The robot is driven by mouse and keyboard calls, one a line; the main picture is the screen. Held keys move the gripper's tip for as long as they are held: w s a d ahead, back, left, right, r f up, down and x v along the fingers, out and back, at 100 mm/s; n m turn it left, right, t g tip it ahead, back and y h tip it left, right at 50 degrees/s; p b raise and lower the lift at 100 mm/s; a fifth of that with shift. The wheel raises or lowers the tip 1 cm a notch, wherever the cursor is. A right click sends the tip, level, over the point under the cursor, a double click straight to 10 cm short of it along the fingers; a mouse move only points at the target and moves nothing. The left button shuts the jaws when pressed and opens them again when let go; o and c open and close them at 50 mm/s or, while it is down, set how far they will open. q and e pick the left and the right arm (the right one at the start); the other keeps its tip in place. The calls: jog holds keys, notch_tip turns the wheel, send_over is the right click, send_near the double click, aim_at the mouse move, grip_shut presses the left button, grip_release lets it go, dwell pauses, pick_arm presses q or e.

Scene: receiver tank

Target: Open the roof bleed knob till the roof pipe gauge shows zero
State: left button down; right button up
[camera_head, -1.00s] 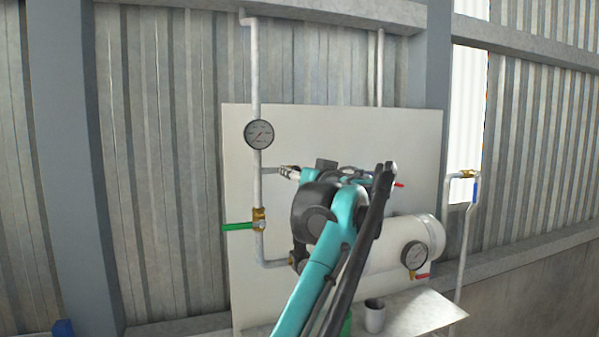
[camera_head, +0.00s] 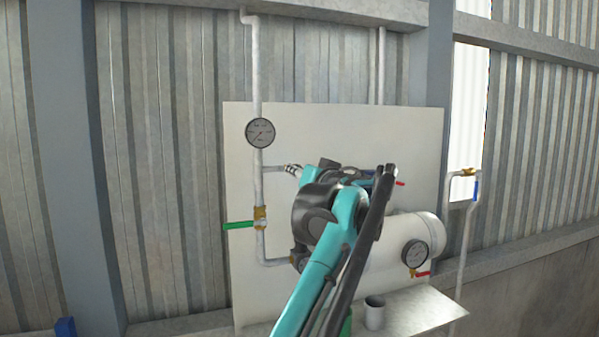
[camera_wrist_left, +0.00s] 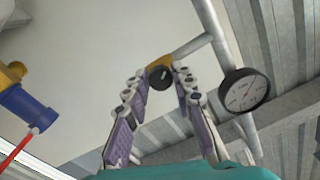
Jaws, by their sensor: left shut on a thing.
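A short branch leaves the pipe below the gauge. The roof bleed knob (camera_wrist_left: 160,77) is small, round and dark, in front of a brass body. My left gripper (camera_wrist_left: 162,72) is shut on this knob, with one fingertip at each side. In the head view only its fingers (camera_head: 293,171) show; my teal arm hides the knob. My right gripper is out of view.
A green-handled valve (camera_head: 240,225) sits lower on the pipe. A white tank (camera_head: 425,232) with a second gauge (camera_head: 414,254) is behind my arm. A cup (camera_head: 375,312) stands on the shelf (camera_head: 420,312). A blue valve with a red handle (camera_wrist_left: 28,108) is at the left wrist view's left.

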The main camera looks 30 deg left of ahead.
pick_arm(q)
jog(key=m+p, duration=0.1)
jog(key=m, duration=1.2)
jog(key=m+t+p, duration=0.1)
jog(key=m+p, duration=0.1)
jog(key=m, duration=1)
jog(key=shift+s+m+h, duration=0.1)
jog(key=shift+m+h, duration=0.2)
jog(key=shift+m, duration=0.1)
jog(key=c, duration=1.3)
grip_release()
jog(key=shift+o, duration=0.2)
jog(key=v, duration=1.2)
